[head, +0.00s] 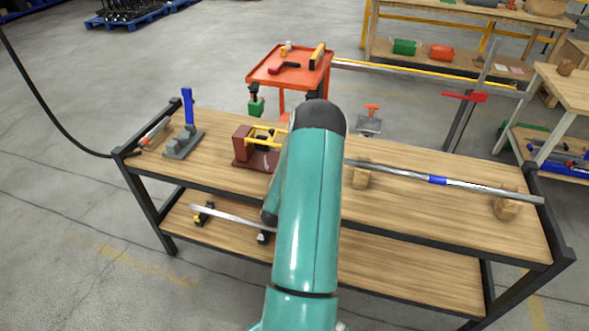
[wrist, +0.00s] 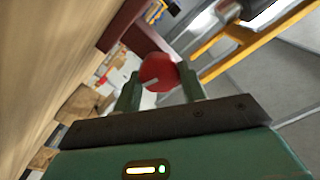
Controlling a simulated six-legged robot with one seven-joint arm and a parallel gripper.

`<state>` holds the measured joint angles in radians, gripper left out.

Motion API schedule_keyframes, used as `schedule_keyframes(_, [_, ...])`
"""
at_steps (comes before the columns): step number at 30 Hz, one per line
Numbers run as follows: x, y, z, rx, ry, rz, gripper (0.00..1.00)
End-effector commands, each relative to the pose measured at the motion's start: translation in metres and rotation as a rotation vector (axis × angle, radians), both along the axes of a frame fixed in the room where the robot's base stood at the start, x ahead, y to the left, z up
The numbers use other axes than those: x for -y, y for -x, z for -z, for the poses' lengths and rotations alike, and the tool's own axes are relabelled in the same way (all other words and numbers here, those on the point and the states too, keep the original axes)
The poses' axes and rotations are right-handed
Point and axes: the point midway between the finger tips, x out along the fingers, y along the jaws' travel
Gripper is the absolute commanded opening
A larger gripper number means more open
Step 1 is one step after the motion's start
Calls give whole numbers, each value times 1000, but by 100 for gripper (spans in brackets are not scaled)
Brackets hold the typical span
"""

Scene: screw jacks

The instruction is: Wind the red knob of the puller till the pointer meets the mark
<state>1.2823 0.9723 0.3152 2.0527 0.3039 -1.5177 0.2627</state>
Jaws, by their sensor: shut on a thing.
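The puller, with a dark red body (head: 241,146) and a yellow frame (head: 262,132), stands on the wooden bench (head: 420,215) left of my arm. In the wrist view the red knob (wrist: 158,68) sits between the two green fingers of my gripper (wrist: 161,84), which is shut on it. A short pale stripe shows on the knob. A dark red part (wrist: 124,27) and a yellow bar (wrist: 250,42) lie beyond it. My arm hides the gripper and knob in the head view. I cannot make out the pointer or the mark.
A grey base with a blue upright handle (head: 188,110) stands at the bench's left end. Right of my arm, a long metal bar with a blue sleeve (head: 437,181) rests on wooden blocks (head: 507,206). An orange cart (head: 291,72) stands behind the bench.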

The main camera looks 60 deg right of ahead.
Motion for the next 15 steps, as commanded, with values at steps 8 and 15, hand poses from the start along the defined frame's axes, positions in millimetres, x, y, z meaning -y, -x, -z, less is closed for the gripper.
schedule_keyframes(8, [-1,0,1,254,-42,-2,18])
schedule_keyframes(15, [-1,0,2,465,-77,-3,18])
